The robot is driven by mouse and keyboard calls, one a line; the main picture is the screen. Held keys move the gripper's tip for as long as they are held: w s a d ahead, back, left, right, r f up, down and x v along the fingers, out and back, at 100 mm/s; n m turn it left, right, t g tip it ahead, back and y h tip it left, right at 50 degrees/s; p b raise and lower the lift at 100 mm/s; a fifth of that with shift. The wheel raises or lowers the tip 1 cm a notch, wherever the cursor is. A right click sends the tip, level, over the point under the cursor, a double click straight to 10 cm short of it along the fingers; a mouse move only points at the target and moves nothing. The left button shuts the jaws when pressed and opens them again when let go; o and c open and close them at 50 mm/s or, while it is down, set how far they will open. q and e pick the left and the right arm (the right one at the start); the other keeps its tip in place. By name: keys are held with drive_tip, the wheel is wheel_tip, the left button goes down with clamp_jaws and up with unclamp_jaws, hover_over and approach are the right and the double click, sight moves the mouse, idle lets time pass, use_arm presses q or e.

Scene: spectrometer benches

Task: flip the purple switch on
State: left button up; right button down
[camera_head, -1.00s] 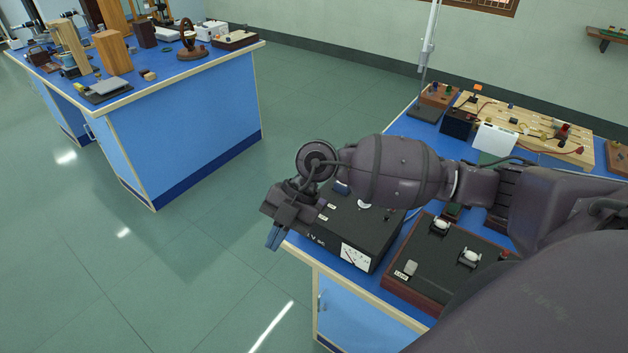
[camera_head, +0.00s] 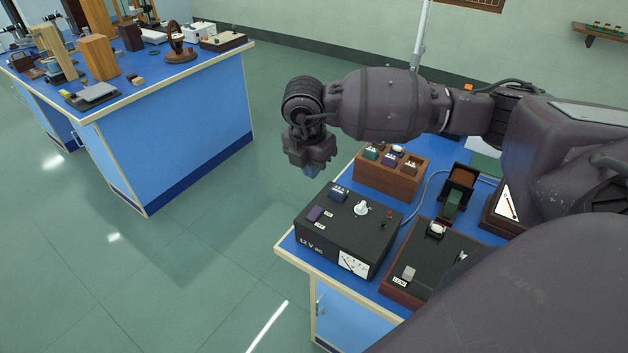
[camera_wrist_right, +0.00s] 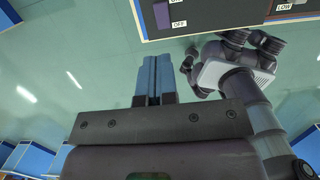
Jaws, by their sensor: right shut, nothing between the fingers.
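The purple switch (camera_head: 315,213) is a small rocker on the top left of the black 12 V power supply box (camera_head: 337,230). A dark blue switch (camera_head: 339,192) sits behind it on the same box. In the right wrist view my blue fingers (camera_wrist_right: 153,80) are together, and the purple switch (camera_wrist_right: 162,15) shows at the top, beside labels with OFF legible. My left gripper is not in view.
A wooden block with several switches (camera_head: 392,176) stands behind the box. A dark box with a LOW label (camera_head: 431,268) is at its right. Another blue bench (camera_head: 190,120) stands at the left, with open floor between.

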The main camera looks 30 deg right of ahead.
sight(317, 209)
drive_tip(key=f, duration=0.4)
drive_tip(key=d+f, duration=0.1)
drive_tip(key=f, duration=0.3)
drive_tip(key=f+p, duration=0.1)
drive_tip(key=f, duration=0.3)
drive_tip(key=shift+w+d+f, duration=0.15)
drive_tip(key=shift+w+d, duration=0.15)
drive_tip(key=shift+w, duration=0.05)
drive_tip(key=shift+f, duration=0.25)
